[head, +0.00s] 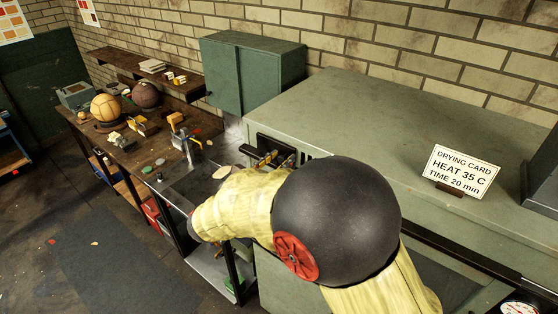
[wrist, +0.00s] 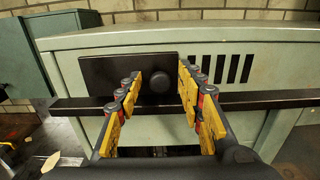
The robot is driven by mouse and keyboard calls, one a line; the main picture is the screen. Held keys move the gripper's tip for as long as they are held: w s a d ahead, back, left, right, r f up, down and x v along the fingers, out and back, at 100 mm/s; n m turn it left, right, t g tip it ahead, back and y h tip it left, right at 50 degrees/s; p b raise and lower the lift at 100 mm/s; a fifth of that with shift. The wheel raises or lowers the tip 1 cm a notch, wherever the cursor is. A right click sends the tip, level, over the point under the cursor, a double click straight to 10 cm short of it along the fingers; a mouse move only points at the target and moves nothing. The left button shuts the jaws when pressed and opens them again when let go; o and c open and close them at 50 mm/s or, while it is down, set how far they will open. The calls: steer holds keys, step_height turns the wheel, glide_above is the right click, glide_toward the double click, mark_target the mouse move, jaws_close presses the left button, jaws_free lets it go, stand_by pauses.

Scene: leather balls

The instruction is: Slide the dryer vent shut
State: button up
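The dryer (head: 350,105) is a large grey-green cabinet. In the wrist view its side (wrist: 215,45) carries a flat black vent slide (wrist: 105,75) with a round dark knob (wrist: 159,81). Several dark vent slots (wrist: 233,69) show uncovered to the right of the slide. My gripper (wrist: 158,84) is open, with a yellow-padded finger on each side of the knob in the picture. I see gaps between the knob and both fingers. In the head view my gripper (head: 270,157) is at the dryer's left side, and my arm hides much of the vent.
A dark rail (wrist: 70,106) runs across the dryer below the slide. A green wall cabinet (head: 250,70) hangs behind left. A wooden workbench (head: 135,150) with balls and tools stands left. A drying card (head: 462,171) stands on the dryer. Floor at lower left is mostly clear.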

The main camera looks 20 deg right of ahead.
steer(key=c, duration=0.3)
jaws_close()
stand_by(0.6)
